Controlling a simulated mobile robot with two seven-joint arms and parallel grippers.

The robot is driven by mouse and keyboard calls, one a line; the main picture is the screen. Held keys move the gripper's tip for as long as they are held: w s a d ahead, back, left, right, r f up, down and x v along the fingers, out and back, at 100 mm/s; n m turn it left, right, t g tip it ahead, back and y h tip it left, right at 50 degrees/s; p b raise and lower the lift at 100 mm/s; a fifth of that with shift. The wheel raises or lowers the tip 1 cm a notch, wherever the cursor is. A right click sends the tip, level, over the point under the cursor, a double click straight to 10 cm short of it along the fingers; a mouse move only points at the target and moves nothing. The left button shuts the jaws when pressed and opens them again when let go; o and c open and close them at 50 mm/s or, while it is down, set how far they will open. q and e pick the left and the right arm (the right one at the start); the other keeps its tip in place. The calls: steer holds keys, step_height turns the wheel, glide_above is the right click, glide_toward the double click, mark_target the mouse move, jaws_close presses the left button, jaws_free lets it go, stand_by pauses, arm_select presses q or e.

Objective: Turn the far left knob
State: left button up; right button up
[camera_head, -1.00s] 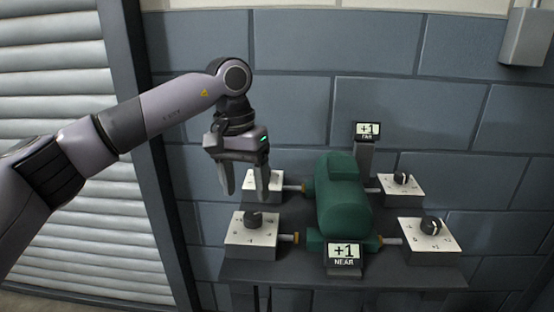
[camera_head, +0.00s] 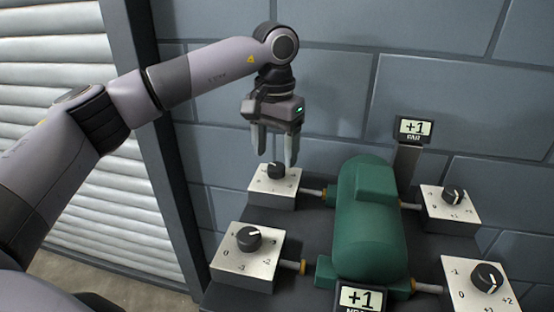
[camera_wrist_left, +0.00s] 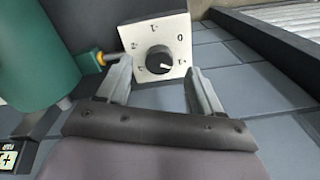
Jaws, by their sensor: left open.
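The far left knob (camera_head: 276,170) is a black dial with a white mark on a pale box (camera_head: 268,190) at the back left of the dark table. It also shows in the left wrist view (camera_wrist_left: 159,60), on a white plate with numbers around it. My left gripper (camera_head: 274,160) points down above the box with its fingers apart. In the left wrist view the open fingers (camera_wrist_left: 158,75) lie on either side of the knob in the picture. I cannot tell how far above the knob they are. The right gripper is not in view.
A green casing (camera_head: 366,225) stands in the middle, joined by rods to several knob boxes. The near left knob (camera_head: 249,238), far right knob (camera_head: 453,194) and near right knob (camera_head: 487,276) are around it. Displays reading +1 stand at the back (camera_head: 415,128) and front (camera_head: 361,299).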

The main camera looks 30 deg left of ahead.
mark_target(276, 167)
arm_select(q)
step_height(276, 167, down, 2)
steer(key=shift+f, duration=0.65)
steer(key=c, duration=1.1)
